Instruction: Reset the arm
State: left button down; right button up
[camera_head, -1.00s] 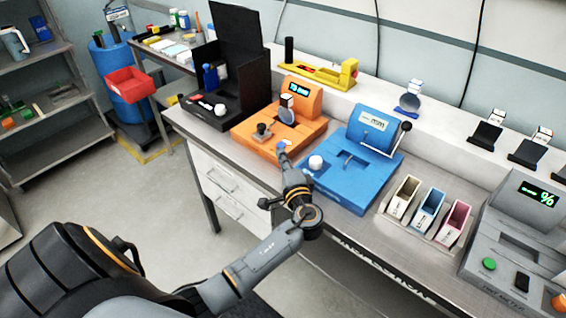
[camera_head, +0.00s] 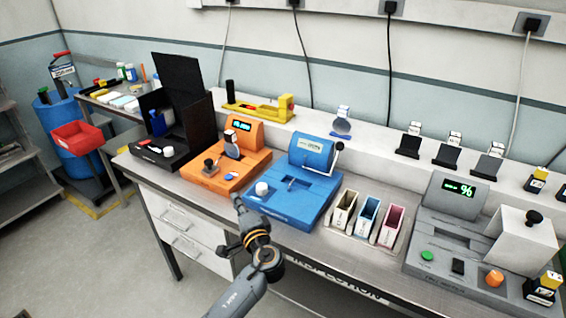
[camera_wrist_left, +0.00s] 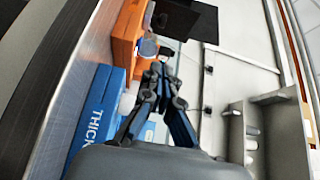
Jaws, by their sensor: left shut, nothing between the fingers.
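My left arm comes in from the bottom of the head view. Its gripper (camera_head: 238,202) is at the front edge of the bench, in front of the blue device (camera_head: 300,200) and the orange device (camera_head: 222,178). In the left wrist view the gripper (camera_wrist_left: 163,72) has its fingertips together with nothing between them. The blue device (camera_wrist_left: 92,125) and the orange device (camera_wrist_left: 125,38) lie to its left there. My right gripper is in neither view.
A black box (camera_head: 165,150) with a raised lid stands at the left end of the bench. Three coloured bins (camera_head: 368,222) and a grey device (camera_head: 460,245) stand to the right. Drawers (camera_head: 185,230) are below.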

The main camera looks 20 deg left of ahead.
pick_arm(q)
jog(key=s+d+f+n+g+h, duration=0.2)
jog(key=s+d+f+g+h, duration=0.15)
jog(key=s+f, duration=0.35)
jog(key=s+d+f+n+g+h, duration=0.25)
jog(key=s+f+h, duration=0.2)
jog(key=s, duration=0.55)
jog(key=s+d+n+g+h, duration=0.2)
jog(key=s+d+h, duration=0.4)
jog(key=s+d, duration=0.7)
notch_tip(320, 180, down, 26)
jog(key=s+a+g, duration=0.1)
jog(key=s, duration=0.2)
jog(key=s+a+f+g, duration=0.1)
jog(key=s+a+f, duration=0.2)
jog(key=s+f, duration=1.3)
jog(key=shift+s+a+m+g, duration=0.15)
jog(key=shift+s+m+g, duration=0.15)
jog(key=shift+m, duration=0.15)
